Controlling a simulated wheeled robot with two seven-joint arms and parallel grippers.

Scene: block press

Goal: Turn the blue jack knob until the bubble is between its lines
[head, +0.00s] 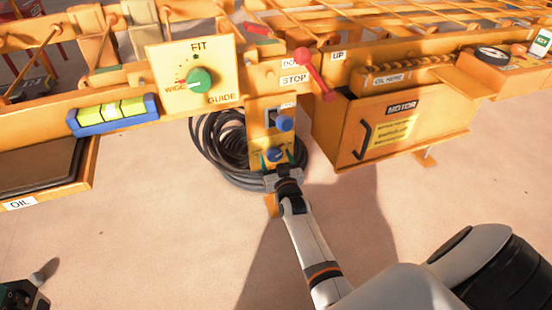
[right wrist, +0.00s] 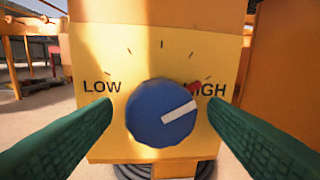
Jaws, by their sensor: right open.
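A blue knob (head: 275,154) sits low on the yellow post. In the right wrist view the blue knob (right wrist: 162,112) fills the middle, on a panel marked LOW and HIGH. Its white line points up and right, towards HIGH, near a small red mark. My right gripper (head: 281,168) is open, its green fingers to the left and right of the knob, with visible gaps. A blue spirit level (head: 113,127) with a yellow-green vial (head: 112,109) is on the beam at left; its bubble is too small to place surely. A dark part at the bottom left corner (head: 20,296) seems to be my left gripper, mostly cut off.
Another blue knob (head: 284,123) is just above on the post. A red lever (head: 316,75) by the STOP label, a green FIT knob (head: 199,81) and the MOTOR box (head: 385,125) are nearby. Coiled black hose (head: 221,150) lies behind the post. The floor in front is clear.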

